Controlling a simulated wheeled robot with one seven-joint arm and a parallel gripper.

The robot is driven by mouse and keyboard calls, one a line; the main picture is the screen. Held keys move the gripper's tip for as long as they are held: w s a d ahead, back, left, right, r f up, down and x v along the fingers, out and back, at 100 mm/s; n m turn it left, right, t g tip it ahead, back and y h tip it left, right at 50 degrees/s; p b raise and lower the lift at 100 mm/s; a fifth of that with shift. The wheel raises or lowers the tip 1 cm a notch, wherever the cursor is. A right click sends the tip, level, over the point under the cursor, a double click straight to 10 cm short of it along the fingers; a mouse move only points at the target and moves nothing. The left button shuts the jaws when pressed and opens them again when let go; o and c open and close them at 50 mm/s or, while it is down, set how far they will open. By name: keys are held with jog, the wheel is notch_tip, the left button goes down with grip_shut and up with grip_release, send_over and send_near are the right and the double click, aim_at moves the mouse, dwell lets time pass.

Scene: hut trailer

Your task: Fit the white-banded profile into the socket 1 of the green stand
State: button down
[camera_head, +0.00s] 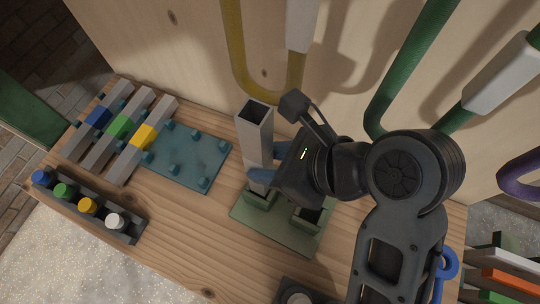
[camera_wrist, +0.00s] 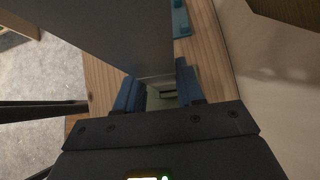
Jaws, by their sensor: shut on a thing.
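A grey square hollow profile (camera_head: 256,135) stands roughly upright in my gripper (camera_head: 270,166), its open end up. My gripper's blue fingers are shut on its lower part. In the wrist view the profile (camera_wrist: 120,35) rises between the fingers (camera_wrist: 157,90). No white band shows clearly; the fingers hide part of the lower end. The green stand (camera_head: 272,236) lies flat below, with a left socket (camera_head: 258,200) and a right socket (camera_head: 308,217). The profile's lower end is at the left socket; I cannot tell how deep it sits. The right socket looks empty. No socket number is readable.
A teal pegged rack (camera_head: 190,158) at left holds three grey profiles with blue, green and yellow bands. A dark strip with coloured knobs (camera_head: 88,206) lies at front left. Coloured tubes (camera_head: 398,75) hang on the wall behind. Bare wood (camera_head: 185,240) lies left of the stand.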

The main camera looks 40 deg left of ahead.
jog(key=shift+f, duration=3)
jog(key=c, duration=0.6)
grip_release()
jog(key=shift+f, duration=0.1)
jog(key=shift+d, duration=0.1)
jog(key=v, duration=0.7)
jog(key=shift+d+r, duration=0.15)
jog(key=shift+r, duration=0.15)
jog(key=shift+d, duration=0.1)
